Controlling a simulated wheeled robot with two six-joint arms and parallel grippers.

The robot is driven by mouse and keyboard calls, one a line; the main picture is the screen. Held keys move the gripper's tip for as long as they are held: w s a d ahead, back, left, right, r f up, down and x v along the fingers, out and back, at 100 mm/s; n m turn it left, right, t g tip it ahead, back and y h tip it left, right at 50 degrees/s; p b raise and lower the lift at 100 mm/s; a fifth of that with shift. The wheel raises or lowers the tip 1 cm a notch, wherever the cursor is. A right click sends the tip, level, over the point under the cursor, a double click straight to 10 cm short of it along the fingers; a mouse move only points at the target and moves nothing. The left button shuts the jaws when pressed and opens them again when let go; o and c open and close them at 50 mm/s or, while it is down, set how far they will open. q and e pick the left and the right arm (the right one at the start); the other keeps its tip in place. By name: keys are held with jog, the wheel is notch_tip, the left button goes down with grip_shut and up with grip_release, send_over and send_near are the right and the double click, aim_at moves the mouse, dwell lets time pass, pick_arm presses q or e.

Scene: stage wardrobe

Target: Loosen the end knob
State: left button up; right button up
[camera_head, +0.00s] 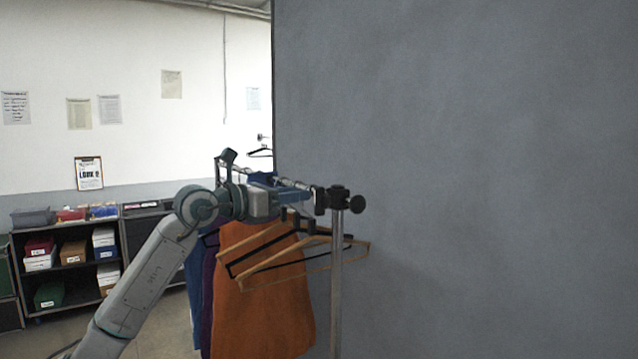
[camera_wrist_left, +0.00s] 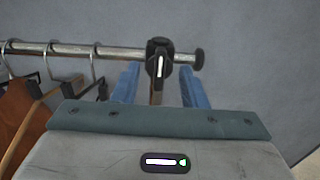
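A black knob (camera_wrist_left: 159,64) with a near-upright white mark sits on the end fitting of the clothes rail. In the head view the dark fitting (camera_head: 340,198) tops the upright post (camera_head: 336,290). A round black end cap (camera_head: 358,207) is at its right; it also shows in the left wrist view (camera_wrist_left: 198,59). My left gripper (camera_head: 309,196) is beside the fitting. In the left wrist view its two blue fingers (camera_wrist_left: 158,84) are apart, one on each side of the knob, with gaps showing. I cannot tell how deep the knob is between them. My right gripper is out of view.
An orange garment (camera_head: 262,290) and wooden hangers (camera_head: 285,262) hang below my left gripper. The rail (camera_wrist_left: 70,48) runs left with several hooks. A large grey wall (camera_head: 480,180) fills the right. A shelf unit (camera_head: 74,267) with boxes stands at the left.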

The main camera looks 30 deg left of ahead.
aim_at(315, 190)
pick_arm(q)
jog(key=p+x, duration=0.3)
jog(key=x, duration=0.3)
jog(key=shift+w+d+r, duration=0.1)
jog(key=shift+w+d+p, duration=0.15)
jog(key=shift+w+p, duration=0.15)
jog(key=shift+p, duration=0.05)
grip_shut()
